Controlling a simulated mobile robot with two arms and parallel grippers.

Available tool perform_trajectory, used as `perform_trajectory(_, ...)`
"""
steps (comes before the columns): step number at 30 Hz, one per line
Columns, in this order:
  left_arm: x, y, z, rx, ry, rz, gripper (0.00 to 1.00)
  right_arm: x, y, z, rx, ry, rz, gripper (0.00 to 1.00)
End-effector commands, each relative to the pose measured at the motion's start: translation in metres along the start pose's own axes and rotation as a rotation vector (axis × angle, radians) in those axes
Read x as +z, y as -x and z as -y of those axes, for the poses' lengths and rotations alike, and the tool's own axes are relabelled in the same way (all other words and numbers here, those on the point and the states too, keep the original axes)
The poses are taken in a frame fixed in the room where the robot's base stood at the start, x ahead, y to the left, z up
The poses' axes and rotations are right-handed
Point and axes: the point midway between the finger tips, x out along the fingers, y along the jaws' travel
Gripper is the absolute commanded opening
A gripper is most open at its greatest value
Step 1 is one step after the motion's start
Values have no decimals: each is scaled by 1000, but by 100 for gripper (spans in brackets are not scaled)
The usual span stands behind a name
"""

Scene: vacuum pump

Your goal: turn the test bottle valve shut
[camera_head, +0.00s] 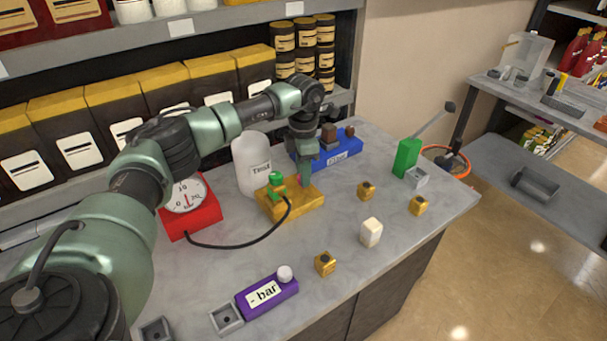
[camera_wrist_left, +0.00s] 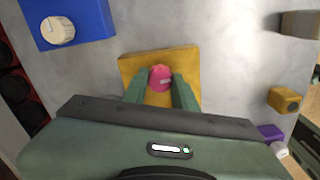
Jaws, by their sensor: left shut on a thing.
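The white bottle labelled "TEST" (camera_head: 253,163) stands behind a yellow block (camera_head: 297,207). The block carries a green knob (camera_head: 276,181) on its left and a pinkish-red knob on its right. In the left wrist view the red knob (camera_wrist_left: 161,76) sits between the two fingers of my left gripper (camera_wrist_left: 161,90), over the yellow block (camera_wrist_left: 133,68). In the head view my left gripper (camera_head: 304,178) points down at the block's right end and hides most of the red knob. It is shut on that knob. My right gripper is not in view.
A red gauge (camera_head: 190,222) stands left, its black hose (camera_head: 240,246) running to the block. A blue box (camera_head: 338,150) is close behind the gripper. A purple "bar" box (camera_head: 267,295) and small yellow blocks (camera_head: 325,264) lie in front. A green block (camera_head: 407,157) stands right.

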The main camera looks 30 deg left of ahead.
Motion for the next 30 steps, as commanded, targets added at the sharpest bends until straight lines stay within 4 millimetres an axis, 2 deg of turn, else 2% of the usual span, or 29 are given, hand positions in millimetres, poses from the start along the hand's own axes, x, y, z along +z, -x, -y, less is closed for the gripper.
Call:
perform_trajectory(9, 0, 1, -1, 2, -122, 3, 0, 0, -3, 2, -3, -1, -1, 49)
perform_trajectory(26, 0, 2, -1, 3, -147, 3, 0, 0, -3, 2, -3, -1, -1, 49)
perform_trajectory(27, 0, 2, -1, 3, -147, 3, 39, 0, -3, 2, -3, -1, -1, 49)
perform_trajectory(28, 0, 2, -1, 3, -147, 3, 47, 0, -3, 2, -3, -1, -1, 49)
perform_trajectory(30, 0, 1, -1, 2, -146, 2, 49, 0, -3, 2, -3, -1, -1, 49)
